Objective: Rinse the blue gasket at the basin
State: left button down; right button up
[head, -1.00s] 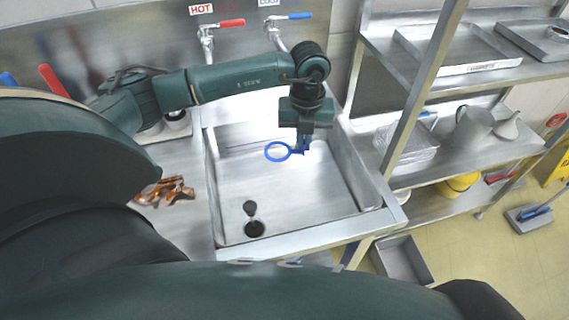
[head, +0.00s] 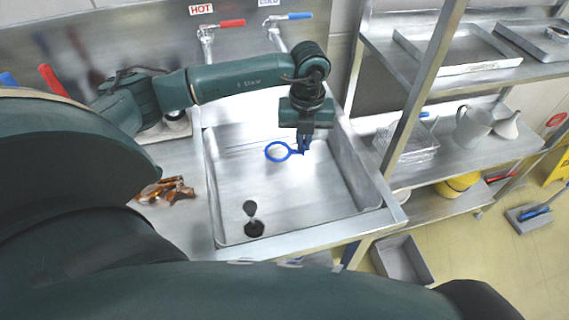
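The blue gasket (head: 277,152) is a thin ring with a small tab, seen over the far half of the steel basin (head: 300,205). My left gripper (head: 304,150) points down over the basin and is shut on the gasket's tab, with the ring sticking out to the left. Whether the ring touches the basin floor I cannot tell. The red-handled hot tap (head: 222,24) and the blue-handled cold tap (head: 288,17) are on the wall behind the basin. No water stream is clearly visible. My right gripper is not in view.
A dark drain with a stopper (head: 253,222) is at the basin's near left. Crumpled copper-coloured pieces (head: 167,190) lie on the left counter. A steel rack with trays (head: 460,50), a jug (head: 472,127) and a yellow bucket (head: 458,186) stands close on the right. A grey bin (head: 403,260) is on the floor.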

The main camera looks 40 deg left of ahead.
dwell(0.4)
pick_arm(q)
jog(key=shift+r, duration=2)
